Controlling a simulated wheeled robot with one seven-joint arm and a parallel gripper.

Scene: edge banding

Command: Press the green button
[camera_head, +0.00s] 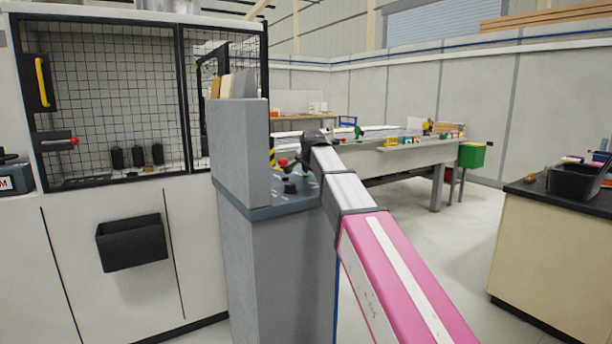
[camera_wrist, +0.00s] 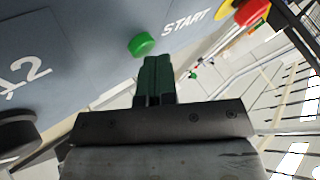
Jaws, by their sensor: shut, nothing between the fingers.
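The green button (camera_wrist: 142,44) shows in the wrist view as a round raised cap on the grey control panel (camera_wrist: 75,30), beside the white word START. My gripper (camera_wrist: 158,60) is shut and empty, its dark green fingertips close below the button in the picture. I cannot tell whether they touch it; a small gap seems to show. In the head view my arm reaches to the console (camera_head: 262,213), and my gripper and the green button are hidden or too small to make out there.
A red button on a yellow base (camera_wrist: 250,12) is on the panel, right of START. A black knob (camera_wrist: 18,130) is at the lower left. In the head view a mesh cage (camera_head: 105,95) stands left of the console and a workbench (camera_head: 400,155) stands behind my arm.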

